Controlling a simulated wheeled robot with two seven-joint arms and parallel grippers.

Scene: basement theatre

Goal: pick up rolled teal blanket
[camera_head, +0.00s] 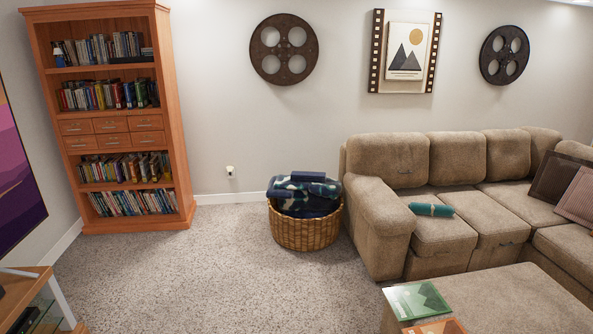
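A small rolled teal blanket (431,210) lies on the seat of the beige sectional sofa (408,156), near the sofa's left armrest. It lies on its side, roughly left to right in the picture, with nothing in front of it. Neither of my grippers shows in the head view.
A wicker basket (306,234) with dark folded blankets (303,190) stands left of the sofa. An ottoman (520,300) with a green book (418,300) on it stands before the sofa. The carpet (215,270) between is clear.

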